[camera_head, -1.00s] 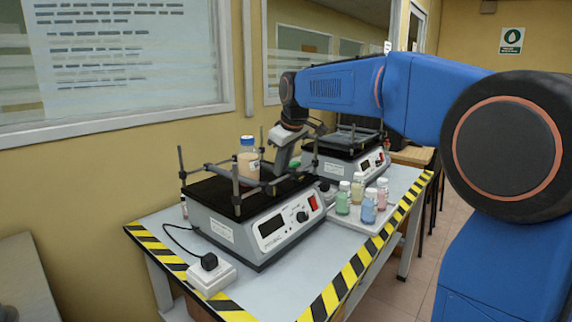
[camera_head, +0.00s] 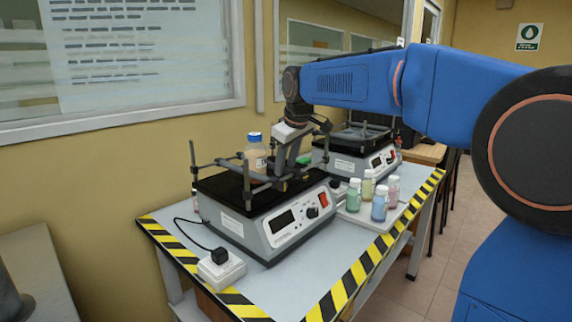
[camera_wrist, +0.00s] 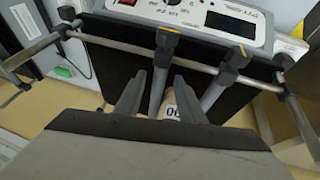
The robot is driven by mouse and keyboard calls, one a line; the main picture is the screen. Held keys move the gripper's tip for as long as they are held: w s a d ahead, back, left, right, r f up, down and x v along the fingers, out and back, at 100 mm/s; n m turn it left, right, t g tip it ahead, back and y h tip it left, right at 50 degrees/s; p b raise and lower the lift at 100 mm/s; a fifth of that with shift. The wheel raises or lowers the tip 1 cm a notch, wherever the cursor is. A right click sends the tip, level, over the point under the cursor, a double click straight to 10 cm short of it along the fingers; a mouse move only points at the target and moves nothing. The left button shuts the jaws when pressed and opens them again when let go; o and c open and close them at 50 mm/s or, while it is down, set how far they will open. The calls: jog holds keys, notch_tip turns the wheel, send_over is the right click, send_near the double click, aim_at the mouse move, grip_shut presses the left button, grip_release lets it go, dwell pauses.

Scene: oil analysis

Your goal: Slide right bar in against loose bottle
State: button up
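The bottle (camera_head: 256,153) has a blue cap and tan contents. It stands upright on the dark platform of the near shaker (camera_head: 285,222), among its bars. My gripper (camera_head: 283,158) reaches down just right of the bottle. In the wrist view, my gripper (camera_wrist: 160,80) has its two fingers apart, one on each side of a grey bar (camera_wrist: 160,85) with a clamp. Gaps show between bar and fingers. A second bar (camera_wrist: 218,88) lies to the right. The bottle's label (camera_wrist: 171,112) shows between these bars, partly hidden by my gripper. Contact between bar and bottle cannot be told.
Several small white-capped bottles (camera_head: 379,206) stand on a tray right of the shaker. A second shaker (camera_head: 367,160) stands behind. Upright posts (camera_head: 194,170) rise at the platform's corners. A plug block (camera_head: 221,270) sits at the table's front left.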

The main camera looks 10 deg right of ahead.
jog(key=v, duration=1.7)
jog(key=s+d+f+m, duration=0.2)
jog(key=s+d+f, duration=0.1)
jog(key=s+f, duration=0.7)
jog(key=s+d+f+m, duration=0.3)
jog(key=s+f, duration=0.8)
jog(key=f, duration=0.2)
jog(key=s+d+f+m+h, duration=0.1)
jog(key=s+d+f+m, duration=0.1)
jog(key=s+f, duration=0.8)
notch_tip(320, 180, down, 2)
jog(key=shift+s+d+f+m, duration=0.2)
jog(key=shift+s+d+m, duration=0.15)
jog(key=shift+d, duration=0.45)
jog(key=shift+o, duration=0.5)
